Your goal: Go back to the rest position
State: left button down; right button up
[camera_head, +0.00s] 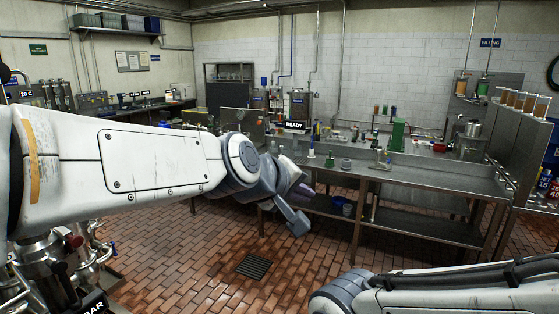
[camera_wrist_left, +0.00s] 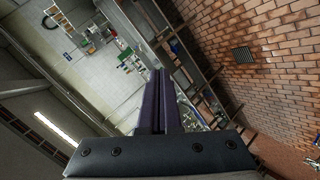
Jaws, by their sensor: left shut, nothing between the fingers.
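My left arm reaches in from the left in the head view, held out over the open floor in front of the steel workbench (camera_head: 430,178). My left gripper (camera_head: 303,191) is small and dark purple there, partly hidden behind its own wrist. In the left wrist view its two fingers (camera_wrist_left: 160,98) lie together, shut with nothing between them. My right arm shows at the lower right of the head view, but its gripper is out of view.
The workbench carries several small bottles, a green stand (camera_head: 397,136) and a READY sign (camera_head: 294,125). A blue bucket (camera_head: 347,209) sits on its lower shelf. Steel piping (camera_head: 62,262) stands at the lower left. The brick floor around the drain grate (camera_head: 255,266) is clear.

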pick_arm(q)
jog(key=s+a+f+m+g+y, duration=0.2)
jog(key=s+f+m+g, duration=0.45)
jog(key=s+f, duration=0.8)
jog(key=s+a+f+m+g+y, duration=0.3)
jog(key=s+a+f+m, duration=0.3)
jog(key=s, duration=0.6)
jog(key=shift+a+f+y+b, duration=0.35)
jog(key=shift+a+f, duration=0.3)
jog(key=shift+f, duration=0.15)
